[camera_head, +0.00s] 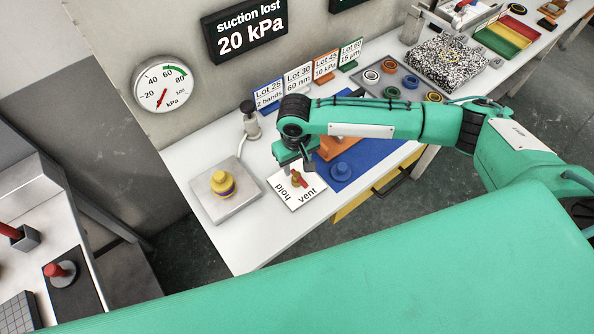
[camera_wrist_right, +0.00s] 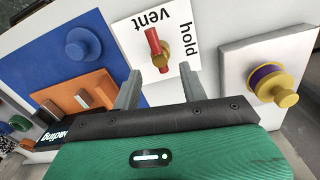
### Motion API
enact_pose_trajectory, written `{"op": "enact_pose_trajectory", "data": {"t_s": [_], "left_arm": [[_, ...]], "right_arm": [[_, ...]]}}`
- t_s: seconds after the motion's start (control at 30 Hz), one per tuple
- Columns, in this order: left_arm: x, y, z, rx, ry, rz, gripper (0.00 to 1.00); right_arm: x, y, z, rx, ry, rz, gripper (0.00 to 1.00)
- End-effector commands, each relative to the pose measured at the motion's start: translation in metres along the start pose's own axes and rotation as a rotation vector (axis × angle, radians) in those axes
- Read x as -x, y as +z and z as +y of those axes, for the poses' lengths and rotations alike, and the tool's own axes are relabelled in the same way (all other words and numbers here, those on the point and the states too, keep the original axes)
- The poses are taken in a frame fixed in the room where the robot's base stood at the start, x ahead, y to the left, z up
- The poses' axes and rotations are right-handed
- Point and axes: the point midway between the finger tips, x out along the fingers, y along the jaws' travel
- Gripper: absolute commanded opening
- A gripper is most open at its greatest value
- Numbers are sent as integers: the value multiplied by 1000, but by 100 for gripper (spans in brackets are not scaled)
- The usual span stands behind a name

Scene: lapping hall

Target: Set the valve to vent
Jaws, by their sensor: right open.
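The valve (camera_head: 298,180) has a red lever on a brass body and stands on a white card (camera_head: 285,198) marked "hold" and "vent". In the right wrist view the valve's red lever (camera_wrist_right: 152,40) has one end towards the word "vent". My right gripper (camera_head: 297,165) is at the valve, partly covering it in the head view. In the wrist view its two fingers (camera_wrist_right: 160,88) are apart, with the valve beyond the gap between them. I cannot tell whether they touch it. My left gripper is not in view.
A grey plate (camera_head: 212,205) with a yellow and purple knobbed part (camera_head: 223,184) lies left of the card. A blue mat (camera_head: 372,160) with a blue knobbed piece (camera_head: 342,170) lies right. A screen (camera_head: 243,30) reads "suction lost 20 kPa"; a gauge (camera_head: 163,85) hangs beside it.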

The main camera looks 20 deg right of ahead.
Motion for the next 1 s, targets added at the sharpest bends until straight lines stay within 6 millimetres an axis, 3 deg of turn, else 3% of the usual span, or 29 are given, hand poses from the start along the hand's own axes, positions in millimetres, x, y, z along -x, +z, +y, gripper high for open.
{"op": "enact_pose_trajectory", "data": {"t_s": [0.2,0.4,0.6,1.0], "left_arm": [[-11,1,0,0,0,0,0],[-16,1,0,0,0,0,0],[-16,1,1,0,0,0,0],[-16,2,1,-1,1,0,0]], "right_arm": [[50,-1,0,0,-1,4,43],[80,-1,0,0,1,3,43],[90,0,0,-1,0,1,43],[90,0,0,-1,1,0,43]]}}
